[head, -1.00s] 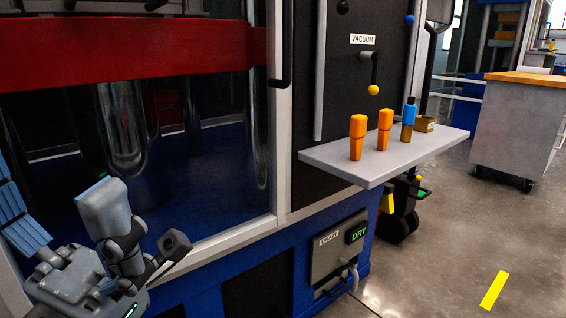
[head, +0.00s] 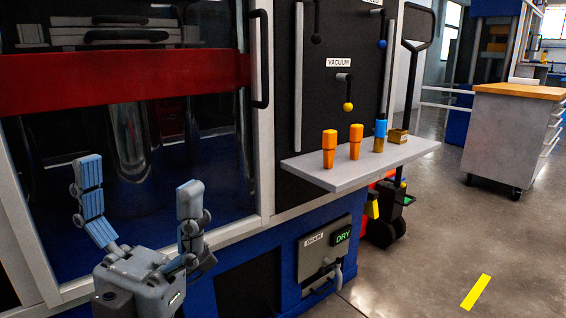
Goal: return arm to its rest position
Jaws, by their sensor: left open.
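My left gripper (head: 142,207) is at the lower left of the head view, in front of the glass of the machine (head: 215,150). Its two blue-padded fingers point up and stand wide apart, with nothing between them. It is well to the left of the shelf and apart from the things on it. My right gripper is not in view.
A grey shelf (head: 335,182) juts from the machine, bearing two orange pieces (head: 329,150) (head: 355,142), a blue-topped cylinder (head: 379,136) and a small brown box (head: 398,135). A drain box (head: 318,257) reads DRY. A wood-topped cabinet (head: 510,135) stands right; open floor lies between.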

